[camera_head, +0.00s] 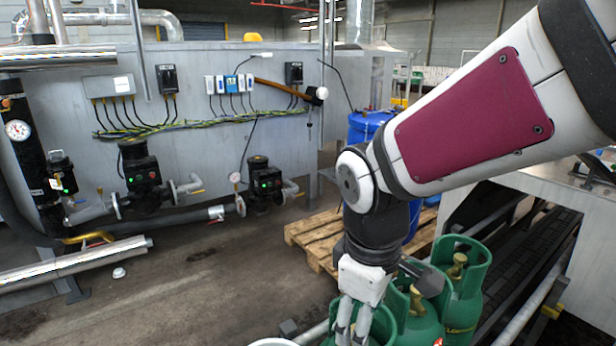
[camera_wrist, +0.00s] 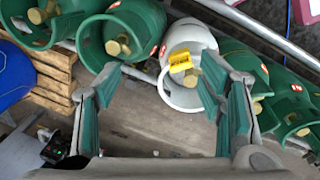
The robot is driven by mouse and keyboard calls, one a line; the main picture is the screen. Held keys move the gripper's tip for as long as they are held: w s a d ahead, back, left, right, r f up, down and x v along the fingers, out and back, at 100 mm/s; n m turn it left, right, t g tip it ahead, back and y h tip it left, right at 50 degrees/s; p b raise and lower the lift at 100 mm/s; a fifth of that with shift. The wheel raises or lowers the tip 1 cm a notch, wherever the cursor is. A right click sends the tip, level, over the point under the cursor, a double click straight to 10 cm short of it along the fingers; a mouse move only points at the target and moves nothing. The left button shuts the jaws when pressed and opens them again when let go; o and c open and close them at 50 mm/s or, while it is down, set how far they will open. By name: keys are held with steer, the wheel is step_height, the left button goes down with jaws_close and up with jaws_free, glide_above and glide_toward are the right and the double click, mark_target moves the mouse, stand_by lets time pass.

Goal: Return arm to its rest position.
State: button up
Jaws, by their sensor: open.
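My gripper (camera_head: 353,322) hangs at the end of my arm with its fingers pointing down, beside and in front of green gas cylinders. In the wrist view my gripper (camera_wrist: 160,78) is open, its green-padded fingers wide apart with nothing between the pads. A white cylinder (camera_wrist: 182,98) with a yellow tag (camera_wrist: 180,62) stands beyond the fingertips, nearer the right finger, which overlaps part of it. Green cylinders with brass valves stand in a row on both sides of it. In the head view, one green cylinder (camera_head: 462,312) stands right of my gripper.
A conveyor (camera_head: 535,250) runs along the right. A wooden pallet (camera_head: 318,240) and blue drums (camera_head: 368,122) stand behind my arm. A grey machine wall (camera_head: 250,160) with pipes, pumps and cables fills the back left. The floor (camera_head: 200,275) at left is mostly clear.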

steer(key=s+d+r+m+t+p, duration=0.2)
steer(key=s+d+r+m+t, duration=0.1)
steer(key=s+d+r+m, duration=0.6)
steer(key=shift+s+d+r+m+y, duration=0.3)
steer(key=shift+s+d+m, duration=0.75)
steer(key=shift+s, duration=1.05)
steer(key=shift+a, duration=0.1)
